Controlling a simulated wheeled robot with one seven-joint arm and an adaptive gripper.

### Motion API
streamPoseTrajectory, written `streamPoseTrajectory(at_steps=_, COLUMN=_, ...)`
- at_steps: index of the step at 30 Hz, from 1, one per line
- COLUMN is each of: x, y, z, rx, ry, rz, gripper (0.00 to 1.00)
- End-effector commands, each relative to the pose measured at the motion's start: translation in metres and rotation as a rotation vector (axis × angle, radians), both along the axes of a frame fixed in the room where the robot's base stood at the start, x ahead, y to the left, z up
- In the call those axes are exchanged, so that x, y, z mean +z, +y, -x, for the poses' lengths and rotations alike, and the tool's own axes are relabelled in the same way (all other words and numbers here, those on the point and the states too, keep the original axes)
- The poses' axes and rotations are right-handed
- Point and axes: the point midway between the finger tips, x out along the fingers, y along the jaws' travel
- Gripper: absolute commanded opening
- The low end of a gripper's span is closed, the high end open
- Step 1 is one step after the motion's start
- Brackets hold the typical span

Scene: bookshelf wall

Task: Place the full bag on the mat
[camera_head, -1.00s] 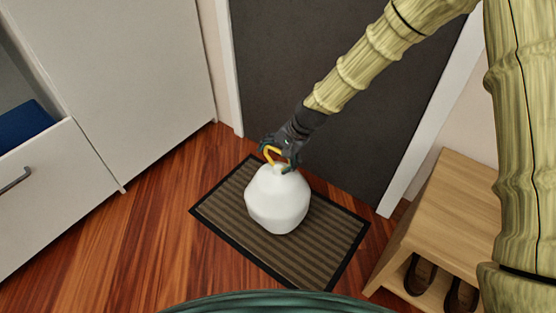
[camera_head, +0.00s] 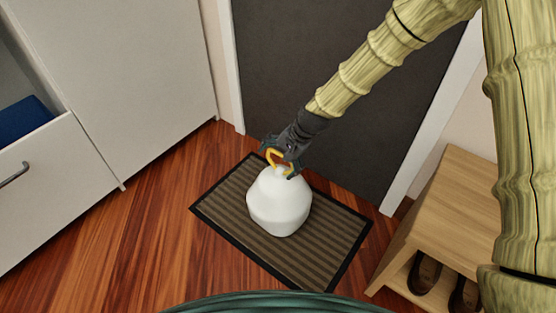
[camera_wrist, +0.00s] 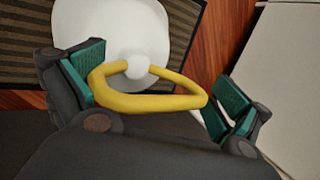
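The full bag (camera_head: 279,204) is white and rounded, with a narrow neck and a yellow loop handle (camera_head: 270,158). It stands upright on the brown striped mat (camera_head: 335,233), well inside its dark border. My gripper (camera_head: 279,165) is at the top of the bag, around the handle. In the wrist view, the green finger pads of my gripper (camera_wrist: 165,78) are wide apart. The yellow handle (camera_wrist: 150,104) lies between them, close to the left pad; I cannot tell whether it touches. The white bag (camera_wrist: 115,35) is beyond the handle.
A dark door (camera_head: 310,80) stands behind the mat. A wooden shoe bench (camera_head: 455,200) with dark shoes (camera_head: 424,275) is at the right. A white cabinet (camera_head: 120,80) with an open drawer (camera_head: 55,180) is at the left. Wooden floor (camera_head: 150,230) is clear left of the mat.

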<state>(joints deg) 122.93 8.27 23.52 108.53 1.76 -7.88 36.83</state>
Motion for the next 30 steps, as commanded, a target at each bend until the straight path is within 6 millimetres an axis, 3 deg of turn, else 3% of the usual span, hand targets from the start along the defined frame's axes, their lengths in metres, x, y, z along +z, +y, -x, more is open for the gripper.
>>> streamPoseTrajectory(at_steps=8, x=0.006, y=-0.002, z=0.000, rx=0.000, ry=0.000, rz=0.000, gripper=1.00)
streamPoseTrajectory(at_steps=24, x=0.088, y=-0.039, z=0.011, rx=-0.001, ry=-0.001, rz=0.000, gripper=1.00)
streamPoseTrajectory(at_steps=30, x=0.104, y=-0.048, z=0.014, rx=-0.001, ry=0.000, rz=0.000, gripper=1.00)
